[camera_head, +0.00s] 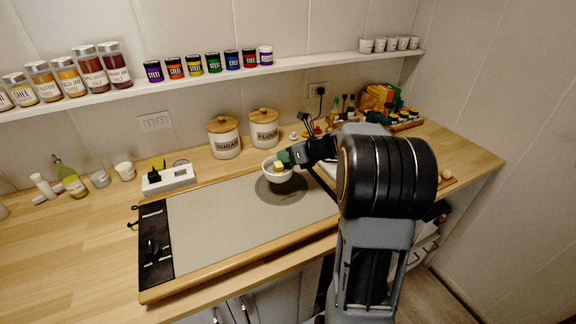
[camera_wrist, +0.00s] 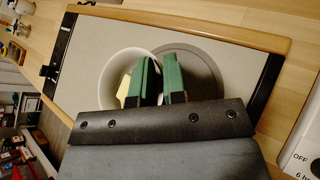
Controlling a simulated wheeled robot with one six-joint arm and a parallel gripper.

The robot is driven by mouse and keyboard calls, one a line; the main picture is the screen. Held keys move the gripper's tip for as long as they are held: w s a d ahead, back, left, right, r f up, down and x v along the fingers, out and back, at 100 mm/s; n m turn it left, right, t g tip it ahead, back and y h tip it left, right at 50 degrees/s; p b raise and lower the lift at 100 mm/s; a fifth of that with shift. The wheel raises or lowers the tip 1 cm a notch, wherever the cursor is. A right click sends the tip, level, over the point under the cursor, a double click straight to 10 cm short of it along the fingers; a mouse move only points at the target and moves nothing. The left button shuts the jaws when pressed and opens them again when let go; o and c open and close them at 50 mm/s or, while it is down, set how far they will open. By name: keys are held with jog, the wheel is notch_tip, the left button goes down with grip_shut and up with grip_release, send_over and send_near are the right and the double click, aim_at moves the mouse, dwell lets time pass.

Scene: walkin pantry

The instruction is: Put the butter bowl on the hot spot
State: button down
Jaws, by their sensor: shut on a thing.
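The butter bowl (camera_head: 270,172) is a small white bowl with a yellow piece of butter (camera_head: 279,167) in it. The hot spot (camera_head: 283,195) is a dark grey disc on the right part of the pale cooktop (camera_head: 205,222). In the head view the bowl overlaps the disc's back part; I cannot tell whether it touches the surface. My gripper (camera_head: 286,157) is shut on the bowl's rim. In the wrist view, the green fingers of my gripper (camera_wrist: 155,82) straddle the rim of the bowl (camera_wrist: 112,72), and the hot spot (camera_wrist: 204,68) shows beside and behind them.
Sugar (camera_head: 224,138) and flour (camera_head: 264,129) canisters stand behind the cooktop. A white box (camera_head: 168,179) stands at the cooktop's back left. Bottles and cups line the counter's left. A spice shelf (camera_head: 200,85) runs above. The cooktop's middle is clear.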

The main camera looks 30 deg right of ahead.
aim_at(288, 165)
jog(key=shift+w+d+f, duration=0.35)
jog(key=shift+d+f, duration=0.1)
jog(key=shift+f, duration=0.15)
jog(key=shift+w+d+f, duration=0.1)
jog(key=shift+f, duration=1.65)
jog(key=c, duration=1.2)
grip_release()
jog(key=shift+f, duration=0.1)
